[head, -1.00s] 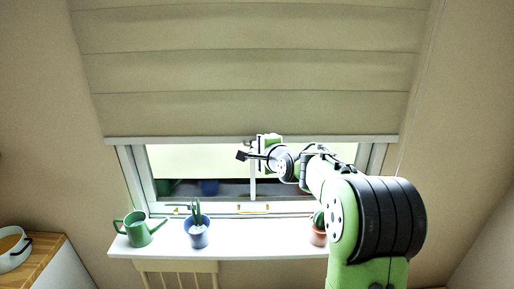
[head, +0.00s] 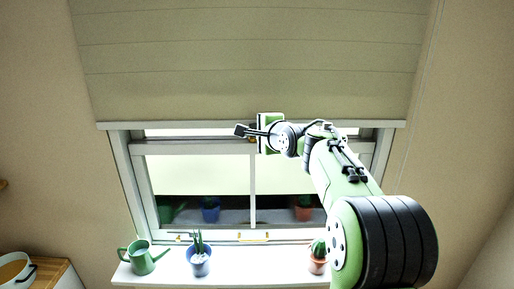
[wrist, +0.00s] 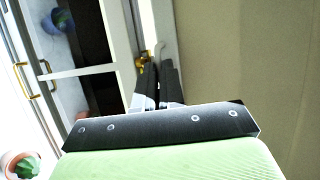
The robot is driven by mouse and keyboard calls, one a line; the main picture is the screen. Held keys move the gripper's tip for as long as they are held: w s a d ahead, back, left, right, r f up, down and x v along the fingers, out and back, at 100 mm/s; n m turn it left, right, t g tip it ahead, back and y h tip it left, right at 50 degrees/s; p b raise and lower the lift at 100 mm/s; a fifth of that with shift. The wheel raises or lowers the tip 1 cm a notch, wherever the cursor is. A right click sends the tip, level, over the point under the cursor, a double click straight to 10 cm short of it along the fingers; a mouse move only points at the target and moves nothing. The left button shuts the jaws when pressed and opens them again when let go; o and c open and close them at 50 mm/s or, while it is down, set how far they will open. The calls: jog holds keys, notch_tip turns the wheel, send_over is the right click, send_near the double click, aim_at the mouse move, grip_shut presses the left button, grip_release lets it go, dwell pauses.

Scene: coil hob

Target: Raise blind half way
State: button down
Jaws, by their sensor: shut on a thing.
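The beige blind (head: 250,60) hangs over the upper part of the window, with a pale bottom bar (head: 180,125) along its lower edge. Below the bar the window (head: 200,175) is uncovered. In the wrist view my dark fingers (wrist: 159,88) are close together at a pale strip beside the blind (wrist: 245,60). They are shut on what looks like the blind's bottom bar, but the exact grip is partly hidden.
A white sill (head: 225,278) below holds a green watering can (head: 142,258), a blue pot (head: 199,262) and a terracotta cactus pot (head: 317,262). A thin cord (head: 415,110) hangs at the blind's right. A white pot (head: 15,270) stands at lower left.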

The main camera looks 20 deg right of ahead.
aim_at(249, 118)
jog(key=shift+r, duration=1.55)
jog(key=c, duration=1.2)
grip_release()
jog(key=shift+c, duration=0.2)
jog(key=b+v, duration=0.3)
jog(key=v, duration=1.2)
jog(key=shift+s, duration=0.35)
jog(key=shift+r, duration=0.1)
